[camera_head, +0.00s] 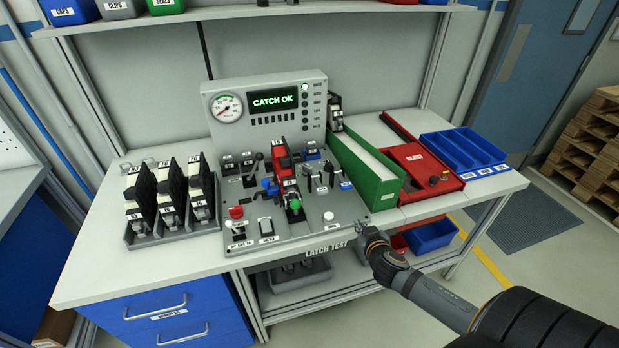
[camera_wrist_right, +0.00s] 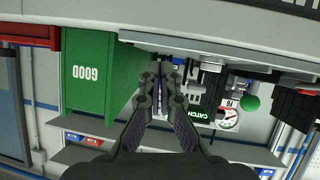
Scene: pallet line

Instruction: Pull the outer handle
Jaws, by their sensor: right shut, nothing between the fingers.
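The latch test fixture (camera_head: 315,226) stands on the bench, with a latch in a red clamp (camera_head: 286,165) at its middle. A green knob (camera_head: 294,204) is in front of the clamp. Small levers with labels too small to read stand to its right, among them a pale-ended lever (camera_head: 308,178); I cannot tell which is the outer handle. My right gripper (camera_head: 361,229) is at the fixture's front right corner, shut and empty. In the wrist view its fingers (camera_wrist_right: 161,82) are together, with the levers (camera_wrist_right: 209,68) beside them. My left gripper is out of view.
A display (camera_head: 272,100) reads "CATCH OK", beside a gauge (camera_head: 227,107). Several latches stand in a rack (camera_head: 146,237) at left. A green GOOD box (camera_head: 380,193), a red REJECT box (camera_head: 428,180) and blue trays (camera_head: 463,150) are at right. A shelf runs above.

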